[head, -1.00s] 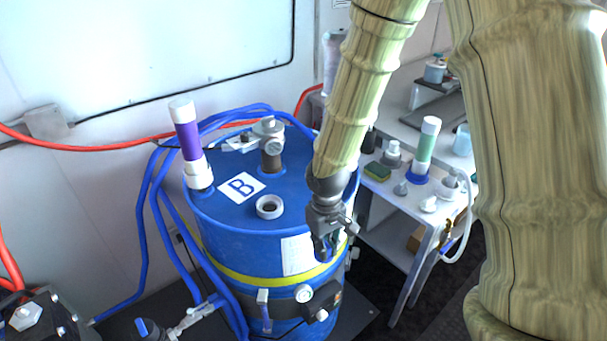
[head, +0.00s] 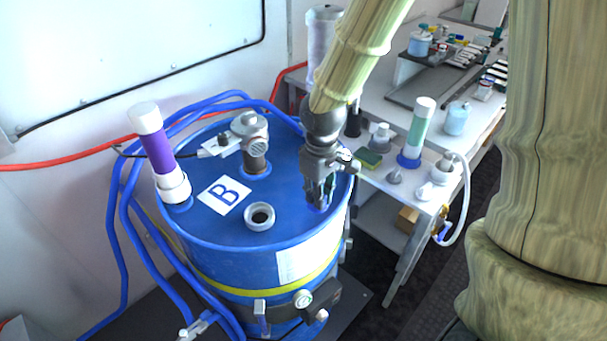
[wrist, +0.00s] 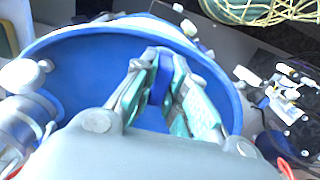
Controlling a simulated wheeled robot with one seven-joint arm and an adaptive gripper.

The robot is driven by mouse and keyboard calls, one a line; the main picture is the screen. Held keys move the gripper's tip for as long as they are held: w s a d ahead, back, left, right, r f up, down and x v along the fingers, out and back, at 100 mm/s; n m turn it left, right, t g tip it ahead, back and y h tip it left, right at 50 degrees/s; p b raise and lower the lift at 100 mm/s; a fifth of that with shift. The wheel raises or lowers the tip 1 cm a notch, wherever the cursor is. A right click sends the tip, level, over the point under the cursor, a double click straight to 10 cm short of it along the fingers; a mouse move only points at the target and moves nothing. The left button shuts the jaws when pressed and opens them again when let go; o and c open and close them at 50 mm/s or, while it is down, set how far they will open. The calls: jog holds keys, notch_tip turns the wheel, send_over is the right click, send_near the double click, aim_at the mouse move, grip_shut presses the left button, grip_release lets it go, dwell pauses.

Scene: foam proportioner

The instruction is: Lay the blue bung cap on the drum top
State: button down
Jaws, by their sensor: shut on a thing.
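The blue drum (head: 215,222) stands upright, with a "B" label on its top. My gripper (head: 321,196) is over the right part of the drum top, pointing down. In the wrist view its fingers (wrist: 165,100) are closed around a blue piece, the bung cap (wrist: 160,80), which shows between the pads above the blue drum top (wrist: 85,65). In the head view the cap is mostly hidden by the fingers. I cannot tell whether the cap touches the drum top. A white-ringed open bung hole (head: 260,216) is left of my gripper.
On the drum top stand a purple tube with white ends (head: 158,150) and a metal fitting (head: 254,145). Blue hoses (head: 118,250) run along the drum's left. The drum top's front is clear.

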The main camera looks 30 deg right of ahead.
jog(key=w+p, duration=0.1)
jog(key=w, duration=0.2)
jog(key=w+d+p, duration=0.1)
jog(key=w, duration=0.3)
jog(key=w+d+f+p, duration=0.1)
jog(key=w, duration=0.2)
jog(key=shift+w, duration=0.3)
jog(key=shift+f+p, duration=1)
jog(key=shift+f, duration=0.8)
jog(key=shift+s+f, duration=0.1)
jog(key=shift+f, duration=0.05)
jog(key=c, duration=1.5)
grip_release()
jog(key=shift+o, duration=0.2)
notch_tip(320, 180, up, 12)
jog(key=b, duration=0.3)
jog(key=shift+r+b, duration=0.2)
jog(key=shift+b, duration=0.2)
